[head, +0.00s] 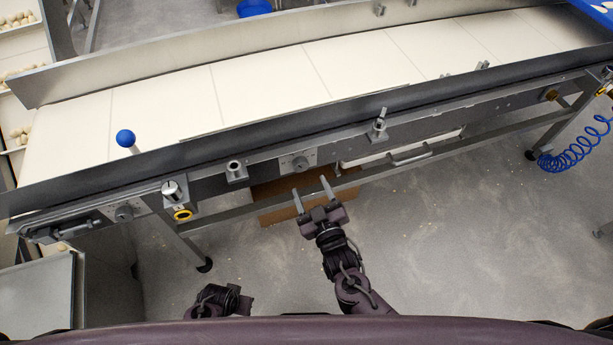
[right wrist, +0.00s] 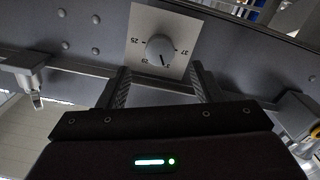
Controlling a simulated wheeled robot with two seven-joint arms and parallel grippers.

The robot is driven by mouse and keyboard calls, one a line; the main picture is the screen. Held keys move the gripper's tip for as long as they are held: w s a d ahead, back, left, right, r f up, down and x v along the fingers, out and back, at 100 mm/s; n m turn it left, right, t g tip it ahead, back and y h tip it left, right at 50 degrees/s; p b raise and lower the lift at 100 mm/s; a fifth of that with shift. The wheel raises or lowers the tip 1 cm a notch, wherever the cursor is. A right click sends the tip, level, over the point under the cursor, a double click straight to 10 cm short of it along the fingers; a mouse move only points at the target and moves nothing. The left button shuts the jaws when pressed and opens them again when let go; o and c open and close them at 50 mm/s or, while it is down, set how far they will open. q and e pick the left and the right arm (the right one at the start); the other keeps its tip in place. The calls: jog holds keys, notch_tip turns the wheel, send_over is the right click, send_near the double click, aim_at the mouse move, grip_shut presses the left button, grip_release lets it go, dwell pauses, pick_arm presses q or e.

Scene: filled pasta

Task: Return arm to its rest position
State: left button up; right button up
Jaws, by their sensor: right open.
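My right arm reaches forward from the bottom of the head view. Its gripper (head: 311,187) is open and empty, with two grey fingers spread toward the conveyor's front side. In the right wrist view, the open fingers (right wrist: 161,78) stand either side of a round dial (right wrist: 160,48) on a pale numbered plate. The dial looks to be beyond the fingertips, and I see no grip on it. The dial also shows on the conveyor's side in the head view (head: 300,163). A dark part of my left arm shows low in the head view; its fingers cannot be made out.
The conveyor (head: 260,75) crosses the view with an empty pale belt. A blue-knobbed lever (head: 126,138), metal clamps and a yellow-ringed knob (head: 183,214) line its front. A brown box (head: 280,196) sits below it. A metal cabinet (head: 38,295) stands left.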

pick_arm(q)
jog(key=shift+f, duration=0.15)
pick_arm(e)
jog(key=shift+s+d, duration=0.15)
jog(key=shift+s, duration=0.3)
jog(key=s+d+f+m+g+h, duration=0.2)
jog(key=s+d+f+g, duration=0.15)
jog(key=f, duration=0.45)
jog(key=s+d+f+m+g+h, duration=0.1)
jog(key=s+d+f+g+h, duration=0.15)
jog(key=d+f+g, duration=0.4)
jog(key=s+d+f+m+g, duration=0.2)
jog(key=s+d+f+g, duration=0.35)
jog(key=s+f, duration=0.65)
pick_arm(q)
jog(key=s+a+p, duration=0.4)
jog(key=s+p, duration=0.9)
jog(key=s, duration=0.3)
jog(key=shift+f+g, duration=0.15)
jog(key=shift+g, duration=0.25)
pick_arm(e)
jog(key=s+d+r, duration=0.1)
jog(key=s+d, duration=0.1)
jog(key=s, duration=0.7)
jog(key=s+d+h, duration=0.1)
jog(key=s+d, duration=0.2)
jog(key=s, duration=0.6)
jog(key=shift+s+r+g, duration=0.35)
